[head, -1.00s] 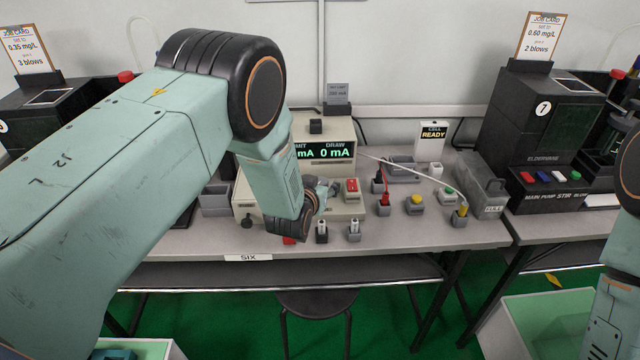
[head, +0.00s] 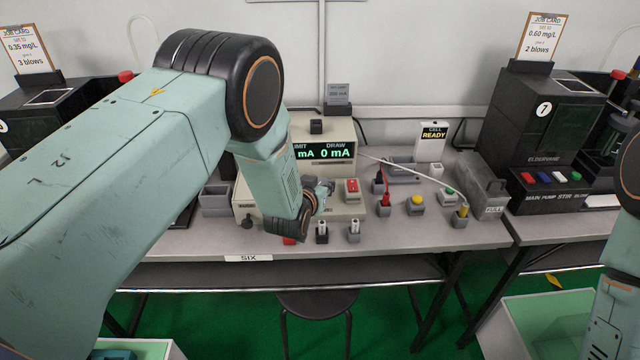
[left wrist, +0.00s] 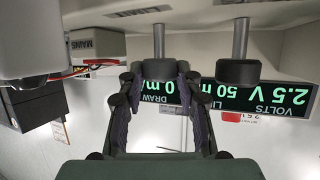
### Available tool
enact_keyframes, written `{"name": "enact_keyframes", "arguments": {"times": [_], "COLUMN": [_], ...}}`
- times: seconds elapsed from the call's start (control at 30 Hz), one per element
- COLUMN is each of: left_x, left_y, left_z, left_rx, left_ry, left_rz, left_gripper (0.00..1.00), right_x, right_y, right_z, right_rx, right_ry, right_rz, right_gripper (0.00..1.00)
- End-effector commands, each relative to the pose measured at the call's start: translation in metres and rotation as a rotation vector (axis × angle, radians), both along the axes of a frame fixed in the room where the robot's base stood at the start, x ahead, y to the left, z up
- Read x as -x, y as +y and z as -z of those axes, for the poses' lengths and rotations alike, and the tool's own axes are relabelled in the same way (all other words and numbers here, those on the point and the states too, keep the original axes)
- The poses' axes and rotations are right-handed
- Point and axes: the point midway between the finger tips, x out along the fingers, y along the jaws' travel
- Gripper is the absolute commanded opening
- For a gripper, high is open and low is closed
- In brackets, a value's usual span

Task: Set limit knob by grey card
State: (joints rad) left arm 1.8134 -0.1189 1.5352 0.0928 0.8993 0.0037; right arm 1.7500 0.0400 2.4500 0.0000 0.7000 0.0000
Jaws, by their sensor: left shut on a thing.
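A cream power unit (head: 302,126) stands on the bench, with a green-lit display (head: 325,153). In the left wrist view the display (left wrist: 270,95) is upside down and reads VOLTS 2.5 V, a limit starting with 50, partly hidden, and DRAW 0 mA. My right gripper is out of view.
Red (head: 352,186) and yellow (head: 416,200) buttons, plugs and leads lie right of the gripper. A white CELL READY sign (head: 433,137) stands farther back. Machine 7 (head: 545,130) is on the right bench. A stool (head: 315,302) stands before the bench.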

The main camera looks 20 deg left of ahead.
Motion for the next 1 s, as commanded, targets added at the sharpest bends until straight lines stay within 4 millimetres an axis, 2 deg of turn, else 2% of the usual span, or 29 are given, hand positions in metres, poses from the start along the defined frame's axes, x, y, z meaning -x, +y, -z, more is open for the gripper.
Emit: {"name": "enact_keyframes", "arguments": {"times": [0.27, 1.0], "left_x": [-0.001, -0.004], "left_y": [0.003, 0.008], "left_z": [-0.001, -0.001], "left_rx": [0.001, -0.003], "left_ry": [-0.003, -0.005], "left_rz": [0.101, 0.548], "left_gripper": [0.03, 0.03], "right_x": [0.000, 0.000], "right_y": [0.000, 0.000], "right_z": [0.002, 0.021], "right_rx": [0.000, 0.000], "right_ry": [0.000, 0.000], "right_rz": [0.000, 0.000], "right_gripper": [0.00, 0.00]}}
